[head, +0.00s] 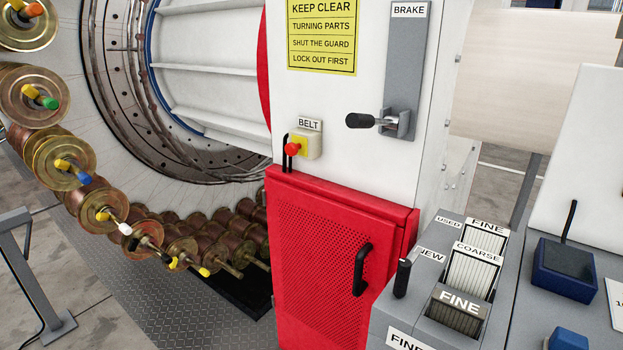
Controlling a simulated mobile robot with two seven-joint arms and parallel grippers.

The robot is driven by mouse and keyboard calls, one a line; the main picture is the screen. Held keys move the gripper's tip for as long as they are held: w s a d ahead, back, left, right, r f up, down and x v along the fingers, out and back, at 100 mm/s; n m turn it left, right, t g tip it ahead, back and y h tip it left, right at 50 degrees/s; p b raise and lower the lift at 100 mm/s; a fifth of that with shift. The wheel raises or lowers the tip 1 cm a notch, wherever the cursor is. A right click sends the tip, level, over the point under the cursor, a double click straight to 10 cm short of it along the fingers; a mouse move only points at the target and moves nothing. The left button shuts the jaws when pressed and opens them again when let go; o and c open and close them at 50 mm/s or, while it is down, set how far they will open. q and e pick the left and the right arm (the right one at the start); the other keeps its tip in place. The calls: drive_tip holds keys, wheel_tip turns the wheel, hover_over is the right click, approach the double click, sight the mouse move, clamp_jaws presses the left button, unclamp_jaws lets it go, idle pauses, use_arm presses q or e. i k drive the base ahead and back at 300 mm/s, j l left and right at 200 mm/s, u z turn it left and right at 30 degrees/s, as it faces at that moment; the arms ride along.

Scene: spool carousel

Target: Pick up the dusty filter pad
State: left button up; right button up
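Several pleated filter pads stand in a grey rack at the lower right. The front pad (454,316) is marked FINE and has a grey, dirty-looking top, darker than the others. Behind it stand a whiter pad (470,273) marked COARSE and another whiter pad (486,236) marked FINE. Their lower parts are hidden in the rack (395,308), which carries USED, NEW and FINE labels. Neither of my grippers is in view.
A red perforated guard (318,265) with a black handle stands left of the rack. A black upright handle (401,278) rises at the rack's left edge. A brake lever (372,121) juts from the white panel.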

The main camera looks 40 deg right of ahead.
sight(456, 313)
drive_tip(key=z, duration=2.15)
